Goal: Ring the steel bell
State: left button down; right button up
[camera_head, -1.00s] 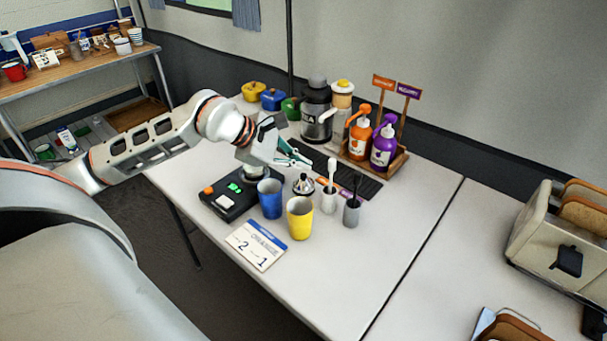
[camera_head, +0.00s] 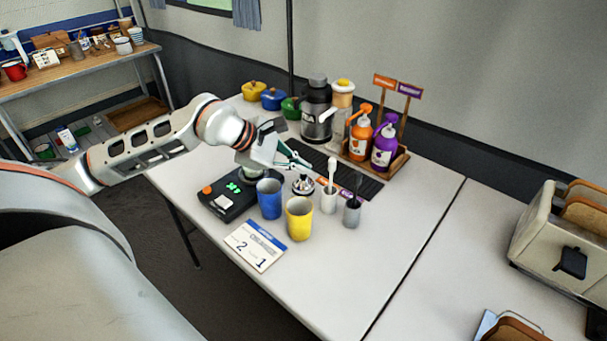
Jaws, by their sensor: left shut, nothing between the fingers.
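The steel bell (camera_head: 303,187) is a small shiny dome on the white table, behind the yellow cup and to the right of the blue cup. My left gripper (camera_head: 308,167) comes in from the left, its fingers shut and empty. In the picture its fingertips are just above the bell's top; whether they touch it I cannot tell. My right gripper is not in view.
A blue cup (camera_head: 270,198) and a yellow cup (camera_head: 299,219) stand close to the bell. Two holders with utensils, a white one (camera_head: 329,200) and a grey one (camera_head: 352,213), stand to its right. A black device (camera_head: 228,203) lies left. The table's front right is clear.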

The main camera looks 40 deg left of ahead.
pick_arm(q)
jog(key=shift+f, duration=0.3)
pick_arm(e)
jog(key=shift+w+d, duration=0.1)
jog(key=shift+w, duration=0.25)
pick_arm(q)
jog(key=shift+r, duration=0.1)
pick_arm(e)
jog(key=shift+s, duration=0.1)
pick_arm(q)
jog(key=shift+r, duration=0.8)
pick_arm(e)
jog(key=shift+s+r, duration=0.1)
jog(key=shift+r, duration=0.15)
